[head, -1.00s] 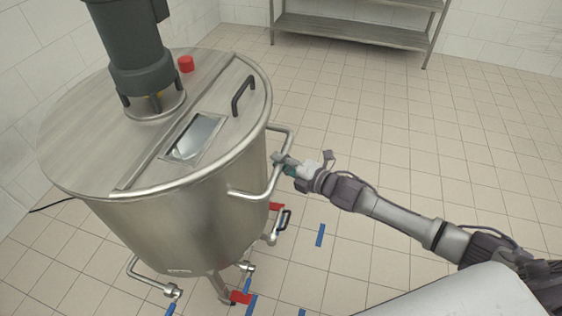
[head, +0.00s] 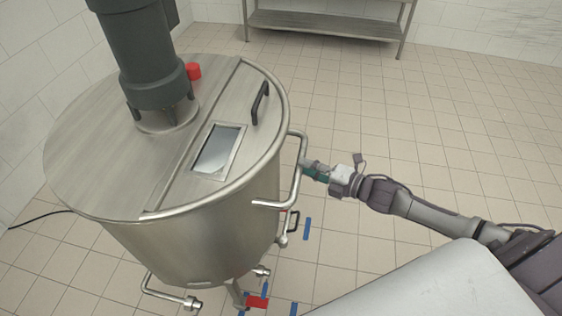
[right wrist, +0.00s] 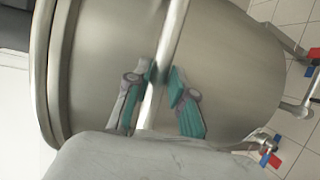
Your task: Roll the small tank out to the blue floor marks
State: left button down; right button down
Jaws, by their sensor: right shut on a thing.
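The small steel tank (head: 190,235) stands on the tiled floor at the left of the head view, with a dark motor on its lid. A bent tube handle (head: 297,178) sticks out of its right side. My right gripper (head: 306,168) is at this handle, with its fingers closed around the tube. In the right wrist view the gripper's teal fingertips (right wrist: 162,80) lie on both sides of the bar (right wrist: 169,50). Blue floor marks (head: 307,229) show right of the tank, and others (head: 294,309) near its red-pedalled caster (head: 257,302). My left gripper is not in view.
A steel shelf (head: 325,27) stands at the back wall. A black cable (head: 38,219) runs over the floor left of the tank. The tiled floor (head: 450,150) to the right and behind is clear.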

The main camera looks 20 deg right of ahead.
jog(key=s+d, duration=0.5)
jog(key=d, duration=0.2)
jog(key=shift+s+d+f+p, duration=0.15)
jog(key=shift+d+f+p, duration=0.15)
jog(key=shift+f+p, duration=0.1)
jog(key=c, duration=1.2)
grip_release()
jog(key=shift+w+a, duration=0.2)
jog(key=shift+w, duration=0.1)
jog(key=shift+o, duration=0.9)
jog(key=shift+s+d+r, duration=0.1)
jog(key=shift+d, duration=0.05)
jog(key=v, duration=1.2)
